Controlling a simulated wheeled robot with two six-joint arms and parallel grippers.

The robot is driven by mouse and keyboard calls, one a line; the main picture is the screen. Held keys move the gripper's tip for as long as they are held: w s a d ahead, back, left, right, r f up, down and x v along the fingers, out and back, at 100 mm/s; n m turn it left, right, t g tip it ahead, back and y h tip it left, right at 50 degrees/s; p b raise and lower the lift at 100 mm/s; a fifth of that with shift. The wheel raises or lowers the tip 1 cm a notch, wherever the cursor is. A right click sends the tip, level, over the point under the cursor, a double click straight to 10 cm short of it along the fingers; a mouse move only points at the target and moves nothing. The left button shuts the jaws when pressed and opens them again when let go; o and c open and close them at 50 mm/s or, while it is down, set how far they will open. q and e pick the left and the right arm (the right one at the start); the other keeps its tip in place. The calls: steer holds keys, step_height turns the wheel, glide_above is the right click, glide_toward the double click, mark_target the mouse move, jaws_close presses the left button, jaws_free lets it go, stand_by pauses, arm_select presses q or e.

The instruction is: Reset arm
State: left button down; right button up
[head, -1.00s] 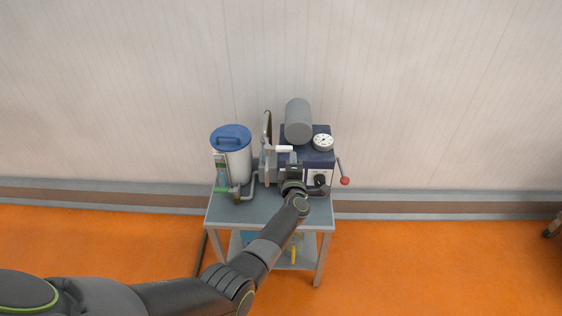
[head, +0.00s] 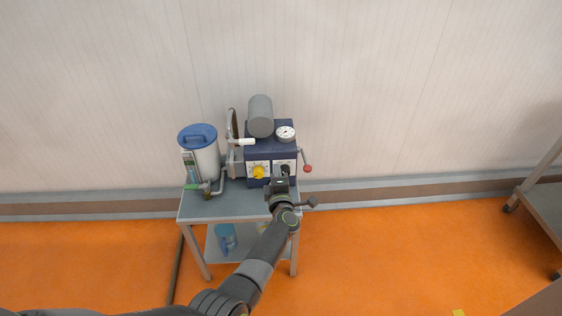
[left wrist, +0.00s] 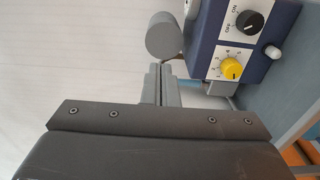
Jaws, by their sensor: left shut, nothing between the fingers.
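My left arm reaches up from the bottom of the head view. My left gripper (head: 280,187) is over the front right part of the small table, in front of the blue machine (head: 272,138). It is shut and empty. In the left wrist view its fingers (left wrist: 160,85) are together, apart from the machine. That view shows the machine's face (left wrist: 232,40) with a yellow dial (left wrist: 231,68) and a black on/off knob (left wrist: 249,22). The yellow dial also shows in the head view (head: 258,172). My right gripper is not in view.
A white container with a blue lid (head: 198,137) stands left on the grey table (head: 200,207). A red-tipped lever (head: 307,168) sticks out right of the machine. A blue item (head: 226,236) is on the lower shelf. Another cart (head: 548,205) stands far right. Orange floor between is clear.

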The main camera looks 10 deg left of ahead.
arm_select(q)
steer(key=s+a+f+m+g+h, duration=0.2)
steer(key=s+a+f+m+g, duration=0.35)
steer(key=s+f, duration=0.95)
steer(key=s+a+f+m+g+h, duration=0.25)
steer(key=s+f+m, duration=0.55)
steer(key=s+f, duration=0.65)
steer(key=s+a+f+m+g, duration=0.2)
steer(key=s+a+f, duration=0.1)
steer(key=s, duration=0.8)
steer(key=s+a+f+m+g, duration=0.3)
steer(key=s+f, duration=0.2)
steer(key=s, duration=0.5)
steer(key=s+a+f+m+g, duration=0.2)
steer(key=s+f, duration=0.3)
steer(key=s, duration=0.6)
steer(key=shift+s+a+g, duration=0.3)
steer(key=shift+a+g, duration=0.3)
steer(key=shift+a, duration=0.15)
steer(key=shift+y, duration=0.25)
